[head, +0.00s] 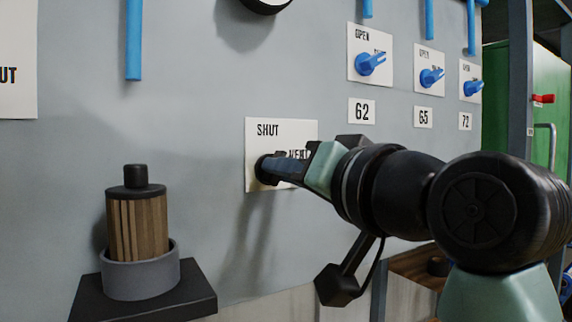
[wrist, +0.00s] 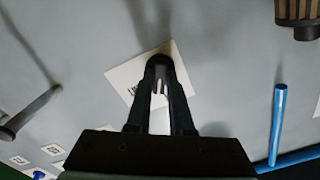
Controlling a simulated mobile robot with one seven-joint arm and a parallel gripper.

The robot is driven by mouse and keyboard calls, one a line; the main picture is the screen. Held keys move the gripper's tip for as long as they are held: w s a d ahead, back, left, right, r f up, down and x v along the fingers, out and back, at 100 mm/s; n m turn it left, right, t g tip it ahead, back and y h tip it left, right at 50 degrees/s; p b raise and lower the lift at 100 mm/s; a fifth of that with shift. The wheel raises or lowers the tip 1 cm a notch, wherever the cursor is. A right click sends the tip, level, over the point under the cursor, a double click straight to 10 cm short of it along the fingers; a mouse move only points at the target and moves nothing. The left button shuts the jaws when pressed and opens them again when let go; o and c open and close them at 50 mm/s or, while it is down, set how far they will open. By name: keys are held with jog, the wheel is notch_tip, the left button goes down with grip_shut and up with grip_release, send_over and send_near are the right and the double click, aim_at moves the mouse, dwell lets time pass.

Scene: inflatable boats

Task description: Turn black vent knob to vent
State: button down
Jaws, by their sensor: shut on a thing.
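The black vent knob (head: 264,170) sits on a white plate (head: 262,127) marked SHUT and VENT, on the grey panel. My gripper (head: 272,169) reaches in from the right and its fingertips are at the knob, shut on it. The fingers hide much of the knob and part of the word VENT, so its exact pointing is hard to tell. In the wrist view the two fingers (wrist: 161,68) close together over the white plate (wrist: 125,76), with the knob mostly hidden between them.
Several blue valve knobs (head: 370,64) with OPEN plates are at upper right, above labels 62, 65 and 72. A wooden-bodied cylinder (head: 137,228) stands in a grey cup on a black shelf at lower left. Blue pipes (head: 134,40) run down the panel above.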

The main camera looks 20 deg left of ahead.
jog(key=shift+m+p, duration=1.4)
jog(key=shift+m, duration=2.5)
jog(key=c, duration=0.8)
grip_release()
jog(key=shift+d, duration=0.1)
jog(key=b+v, duration=0.6)
jog(key=v, duration=0.7)
